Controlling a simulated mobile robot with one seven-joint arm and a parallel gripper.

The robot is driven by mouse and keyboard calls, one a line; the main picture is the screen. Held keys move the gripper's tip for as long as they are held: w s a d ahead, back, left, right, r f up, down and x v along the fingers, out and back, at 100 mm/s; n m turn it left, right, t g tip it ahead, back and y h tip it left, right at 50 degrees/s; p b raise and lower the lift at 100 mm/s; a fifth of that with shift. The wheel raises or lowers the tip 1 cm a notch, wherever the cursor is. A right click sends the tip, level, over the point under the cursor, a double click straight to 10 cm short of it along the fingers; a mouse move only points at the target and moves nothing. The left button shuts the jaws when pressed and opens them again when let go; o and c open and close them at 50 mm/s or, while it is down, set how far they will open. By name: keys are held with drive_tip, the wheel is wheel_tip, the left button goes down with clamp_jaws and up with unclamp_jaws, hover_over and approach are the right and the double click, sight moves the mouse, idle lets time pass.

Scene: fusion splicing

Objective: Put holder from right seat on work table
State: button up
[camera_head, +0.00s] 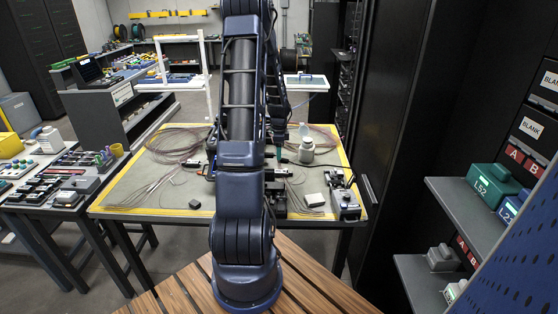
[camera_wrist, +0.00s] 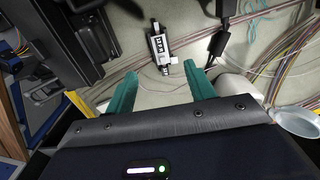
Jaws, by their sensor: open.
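My gripper (camera_wrist: 161,71) is open, its two teal fingers spread apart with nothing between them. In the head view my gripper (camera_head: 280,154) hangs over the right half of the work table (camera_head: 182,196), partly hidden by my arm. In the wrist view a small black and silver piece with a white tab, which looks like a holder (camera_wrist: 158,46), lies just beyond the fingertips, apart from them. I cannot tell whether it rests on the table or in a seat. A dark device, apparently the splicer (camera_wrist: 75,30), is at the wrist view's upper left; my arm hides much of it in the head view.
Coiled fibres (camera_head: 172,144) lie at the table's back left. A white jar (camera_head: 306,151) stands near my gripper, with a grey device (camera_head: 345,204) at the front right. A black cable (camera_wrist: 220,38) runs beside the holder.

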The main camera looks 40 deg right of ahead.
drive_tip(key=shift+r, duration=0.95)
drive_tip(key=w+a+r+n+t, duration=0.1)
drive_tip(key=w+a+r+n, duration=0.1)
drive_tip(key=a+r+n, duration=0.65)
drive_tip(key=w+a+r+n+t, duration=0.1)
drive_tip(key=w+a+r+n, duration=0.15)
drive_tip(key=a+r, duration=1.1)
drive_tip(key=s+a+r+n+t, duration=0.1)
drive_tip(key=s+a+r+n, duration=0.2)
drive_tip(key=s+a+n, duration=0.5)
drive_tip(key=s+a+r+n+t, duration=0.1)
drive_tip(key=s+a+r+n, duration=0.2)
drive_tip(key=s+a+n, duration=0.5)
drive_tip(key=s+a, duration=0.2)
drive_tip(key=a, duration=0.8)
drive_tip(key=shift+r+t, duration=0.15)
drive_tip(key=shift+t, duration=0.15)
drive_tip(key=shift+d, duration=0.1)
